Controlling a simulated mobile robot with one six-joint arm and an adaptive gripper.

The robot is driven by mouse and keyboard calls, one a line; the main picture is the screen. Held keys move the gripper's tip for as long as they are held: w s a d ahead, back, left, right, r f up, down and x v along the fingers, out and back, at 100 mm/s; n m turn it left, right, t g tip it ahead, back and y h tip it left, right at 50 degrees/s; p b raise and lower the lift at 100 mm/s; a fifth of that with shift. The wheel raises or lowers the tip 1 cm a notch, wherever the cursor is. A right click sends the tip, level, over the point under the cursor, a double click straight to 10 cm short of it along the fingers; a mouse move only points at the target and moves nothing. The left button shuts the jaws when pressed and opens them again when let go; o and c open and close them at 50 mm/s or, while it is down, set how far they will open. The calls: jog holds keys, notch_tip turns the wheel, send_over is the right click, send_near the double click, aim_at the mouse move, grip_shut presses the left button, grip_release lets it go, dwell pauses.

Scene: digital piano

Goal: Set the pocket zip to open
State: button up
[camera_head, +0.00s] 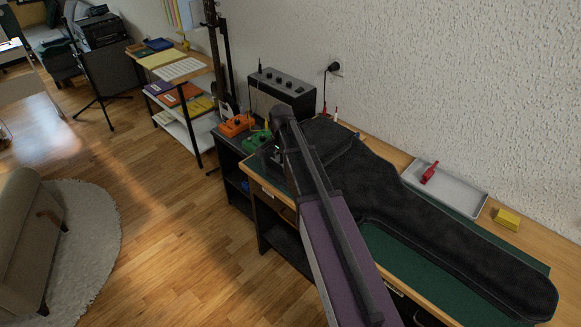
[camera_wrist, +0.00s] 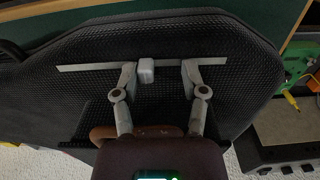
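The black guitar case (camera_head: 405,205) lies on the bench, its wider end under my arm. In the wrist view its dark textured surface (camera_wrist: 245,95) fills most of the picture. My gripper (camera_wrist: 159,72) is open over the track. The slider sits between the two fingers, close beside the left one; I cannot tell whether they touch. A brown curved handle-like part (camera_wrist: 105,135) shows partly behind the gripper. In the head view my arm hides the fingers.
A green mat (camera_head: 395,262) lies under the case. A grey tray (camera_head: 462,193) with a red item (camera_head: 429,172) and a yellow block (camera_head: 507,219) are near the wall. Orange (camera_head: 237,125) and green (camera_head: 256,141) pedals and a dark amplifier (camera_head: 282,92) stand beyond my arm.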

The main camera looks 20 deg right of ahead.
jog(key=w, duration=0.1)
jog(key=w+a+r+p, duration=0.1)
jog(key=shift+w+a, duration=0.2)
jog(key=shift+w, duration=0.1)
notch_tip(320, 180, up, 13)
jog(key=w+a+p, duration=0.1)
jog(key=w+p, duration=0.1)
jog(key=p, duration=1.1)
jog(key=s+d, duration=0.1)
jog(key=s, duration=0.1)
jog(key=shift+s+d+f, duration=0.1)
jog(key=shift+s+d, duration=0.25)
jog(key=shift+s, duration=0.05)
dwell(0.4)
jog(key=shift+f, duration=0.1)
notch_tip(320, 180, down, 14)
jog(key=b, duration=1.4)
jog(key=shift+r, duration=0.2)
